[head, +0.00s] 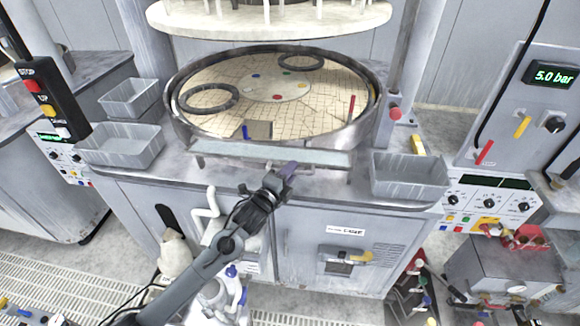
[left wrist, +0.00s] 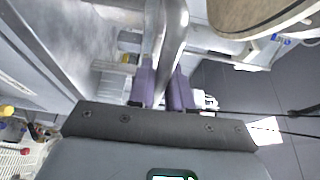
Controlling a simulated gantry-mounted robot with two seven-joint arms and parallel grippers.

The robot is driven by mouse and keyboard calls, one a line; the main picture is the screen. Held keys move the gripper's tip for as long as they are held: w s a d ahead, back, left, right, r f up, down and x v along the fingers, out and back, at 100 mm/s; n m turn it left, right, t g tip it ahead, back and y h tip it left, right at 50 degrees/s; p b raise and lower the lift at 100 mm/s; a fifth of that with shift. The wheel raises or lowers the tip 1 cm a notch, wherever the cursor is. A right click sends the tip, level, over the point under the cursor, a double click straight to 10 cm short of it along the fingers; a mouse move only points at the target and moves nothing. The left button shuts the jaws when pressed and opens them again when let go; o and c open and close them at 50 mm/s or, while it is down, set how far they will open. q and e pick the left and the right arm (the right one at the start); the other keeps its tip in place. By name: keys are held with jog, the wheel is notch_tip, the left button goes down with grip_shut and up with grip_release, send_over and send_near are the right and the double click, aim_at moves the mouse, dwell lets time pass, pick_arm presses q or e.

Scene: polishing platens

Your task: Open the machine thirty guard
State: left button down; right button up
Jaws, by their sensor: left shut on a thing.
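The machine's guard (head: 318,157) is a pale, flat, see-through strip with a grey frame, along the front rim of the round platen (head: 225,83). My left gripper (head: 289,169) has purple fingers and is at the guard's lower front edge, near its middle. In the left wrist view the purple fingers (left wrist: 163,88) sit on both sides of a grey metal bar (left wrist: 173,35), which looks like the guard's edge. The fingers are shut on it. The gripper hides part of that edge. My right gripper is in neither view.
Grey trays stand left (head: 122,146) and right (head: 408,177) of the platen. Two dark rings (head: 209,98) lie on the platen. A pale round plate (head: 270,18) hangs above it. A control box with a red button (head: 31,86) is at the left. The floor in front holds bottles and a sack.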

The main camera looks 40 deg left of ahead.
pick_arm(q)
jog(key=shift+r, duration=0.1)
jog(key=c, duration=1.1)
grip_release()
jog(key=shift+s, duration=0.1)
jog(key=s, duration=0.7)
jog(key=s+d, duration=0.1)
jog(key=s, duration=0.2)
jog(key=shift+s+d+b, duration=0.1)
jog(key=shift+s+b, duration=0.2)
